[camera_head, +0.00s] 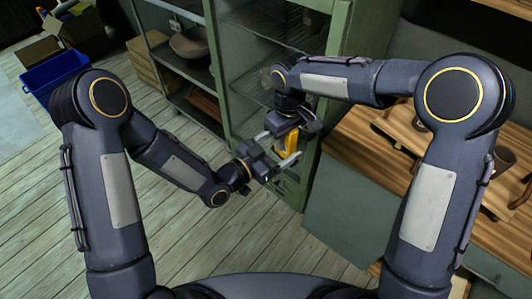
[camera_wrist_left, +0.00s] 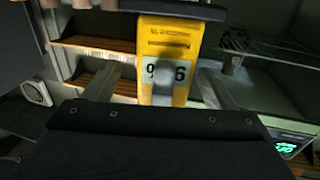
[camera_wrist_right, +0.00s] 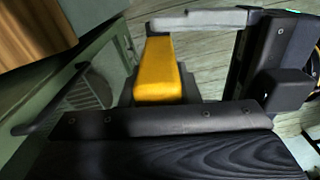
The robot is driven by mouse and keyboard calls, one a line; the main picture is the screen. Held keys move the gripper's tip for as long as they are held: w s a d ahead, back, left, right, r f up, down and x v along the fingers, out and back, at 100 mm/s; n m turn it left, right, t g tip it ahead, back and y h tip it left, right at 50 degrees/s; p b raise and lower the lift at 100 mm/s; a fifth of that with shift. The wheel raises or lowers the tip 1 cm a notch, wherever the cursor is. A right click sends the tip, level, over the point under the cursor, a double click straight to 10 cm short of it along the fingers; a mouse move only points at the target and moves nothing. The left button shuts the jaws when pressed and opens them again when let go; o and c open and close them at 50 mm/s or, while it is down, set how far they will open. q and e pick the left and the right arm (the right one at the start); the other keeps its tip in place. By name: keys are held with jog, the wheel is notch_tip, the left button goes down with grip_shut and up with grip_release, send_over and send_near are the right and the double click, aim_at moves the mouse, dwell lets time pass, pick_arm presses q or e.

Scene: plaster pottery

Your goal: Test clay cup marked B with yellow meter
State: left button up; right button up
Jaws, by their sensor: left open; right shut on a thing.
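The yellow meter (camera_head: 287,143) is held in the air between my two grippers, in front of the green cabinet. My right gripper (camera_head: 291,128) is shut on it from above. In the left wrist view the meter (camera_wrist_left: 170,50) shows its face with dark digits on a light display. My left gripper (camera_head: 277,151) is open, with one finger on each side of the meter. The right wrist view shows the meter's plain yellow side (camera_wrist_right: 160,70). Brown clay pieces, one of them cup-like (camera_head: 501,160), stand on the wooden table at right; no letter B is readable.
The green glass-door cabinet (camera_head: 228,75) stands close behind my grippers. The wooden table (camera_head: 355,150) is at right. Shelves with a brown bowl (camera_head: 190,42) stand at upper left. A blue bin (camera_head: 52,75) and cardboard boxes are at far left. The plank floor is open.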

pick_arm(q)
jog(key=shift+w+d, duration=0.4)
jog(key=shift+d, duration=0.1)
jog(key=c, duration=1.1)
jog(key=shift+c, duration=0.3)
pick_arm(e)
jog(key=o, duration=0.9)
jog(key=shift+o, duration=0.2)
